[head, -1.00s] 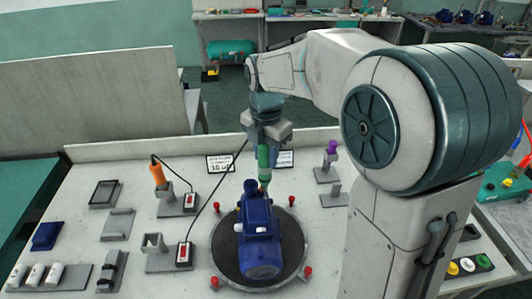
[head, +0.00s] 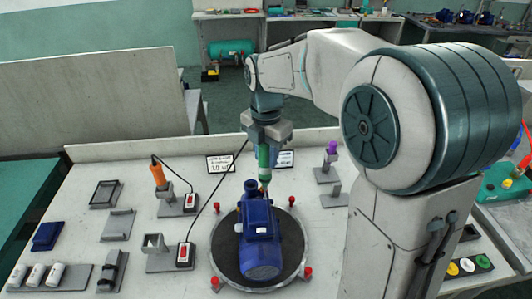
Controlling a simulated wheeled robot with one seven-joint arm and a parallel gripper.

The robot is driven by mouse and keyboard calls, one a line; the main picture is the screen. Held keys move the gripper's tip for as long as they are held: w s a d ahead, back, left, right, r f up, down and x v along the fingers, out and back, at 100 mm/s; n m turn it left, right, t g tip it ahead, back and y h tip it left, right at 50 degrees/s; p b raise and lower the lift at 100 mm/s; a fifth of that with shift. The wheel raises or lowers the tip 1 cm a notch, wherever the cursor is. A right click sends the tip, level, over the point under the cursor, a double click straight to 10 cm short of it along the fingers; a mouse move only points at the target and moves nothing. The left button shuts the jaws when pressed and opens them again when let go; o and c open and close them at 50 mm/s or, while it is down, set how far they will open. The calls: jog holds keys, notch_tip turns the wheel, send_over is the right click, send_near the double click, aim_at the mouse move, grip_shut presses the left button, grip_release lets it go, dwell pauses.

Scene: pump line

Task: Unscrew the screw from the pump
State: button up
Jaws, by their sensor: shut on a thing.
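The blue pump (head: 260,232) lies on a round dark turntable (head: 228,250) in the middle of the table. My gripper (head: 264,143) is shut on a green screwdriver (head: 264,160) and holds it upright above the far end of the pump. The screwdriver's tip is at or just above the pump's top at that end. I cannot tell whether it touches. The screw is too small to make out here.
An orange-handled tool (head: 158,174) stands in a holder at the left, with a black cable. A purple-handled tool (head: 332,148) stands in a holder at the right. Red knobs (head: 291,201) ring the turntable. Several small fixtures and parts fill the table's left side.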

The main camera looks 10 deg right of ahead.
jog(key=shift+r, duration=0.25)
jog(key=shift+r+p, duration=2.25)
jog(key=shift+r, duration=0.55)
